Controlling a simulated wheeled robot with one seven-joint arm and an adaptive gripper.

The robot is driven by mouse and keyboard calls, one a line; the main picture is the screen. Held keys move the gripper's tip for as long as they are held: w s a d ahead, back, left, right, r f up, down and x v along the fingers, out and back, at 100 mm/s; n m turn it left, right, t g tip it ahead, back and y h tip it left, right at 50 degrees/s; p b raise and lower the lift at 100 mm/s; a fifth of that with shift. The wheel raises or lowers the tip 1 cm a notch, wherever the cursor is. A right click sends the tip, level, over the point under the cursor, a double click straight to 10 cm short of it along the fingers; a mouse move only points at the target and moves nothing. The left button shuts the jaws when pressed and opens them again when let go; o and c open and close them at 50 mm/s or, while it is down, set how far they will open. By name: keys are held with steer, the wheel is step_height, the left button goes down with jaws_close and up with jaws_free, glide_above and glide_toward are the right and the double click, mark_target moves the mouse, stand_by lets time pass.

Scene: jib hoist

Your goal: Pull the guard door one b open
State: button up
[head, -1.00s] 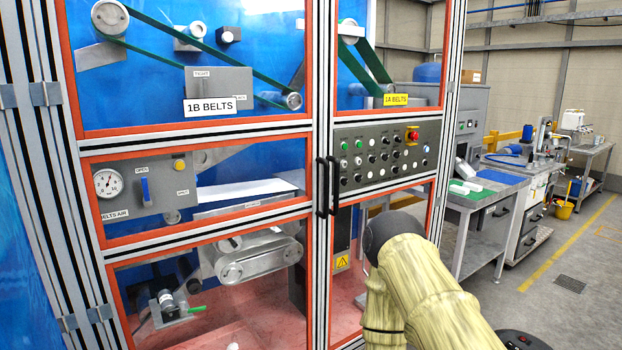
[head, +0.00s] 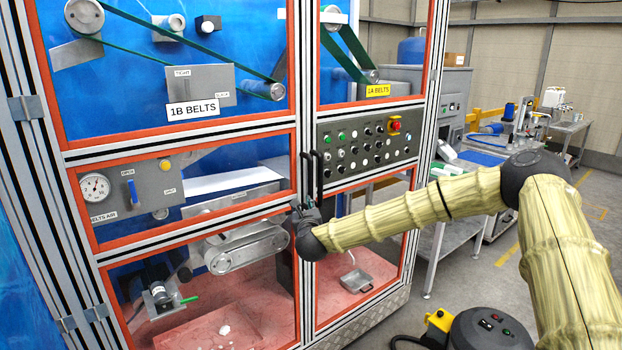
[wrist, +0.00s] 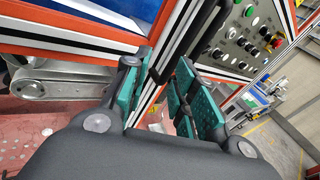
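Guard door one b (head: 180,137) is the left framed door with orange edging and a "1B BELTS" label. It looks shut in the head view. Its black upright handle (head: 303,174) is at its right edge, close beside the matching handle (head: 318,172) of the right-hand door. My gripper (head: 305,206) is at the lower ends of the handles. In the wrist view my gripper (wrist: 160,78) is open, green finger pads apart.
A control panel (head: 367,144) with buttons and a red stop knob is on the right door. Right of the cabinet stand workbenches (head: 450,225). A yellow and black machine (head: 470,328) is on the floor at the lower right. Open floor lies farther right.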

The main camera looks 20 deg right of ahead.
mark_target(311, 175)
steer(key=w+d+r+m+h, duration=0.1)
steer(key=w+d+r+m, duration=0.1)
steer(key=d+r+m, duration=0.3)
steer(key=w+p, duration=0.1)
steer(key=w, duration=0.2)
steer(key=w+n+p, duration=0.1)
steer(key=w+p, duration=0.1)
steer(key=w, duration=0.1)
steer(key=w+d+n+p, duration=0.1)
steer(key=w, duration=0.2)
steer(key=shift+w+r+p, duration=0.1)
steer(key=shift+r+p, duration=0.2)
steer(key=shift+p, duration=0.1)
steer(key=shift+w+f, duration=0.1)
steer(key=shift+w, duration=0.35)
steer(key=shift+c, duration=0.3)
jaws_close()
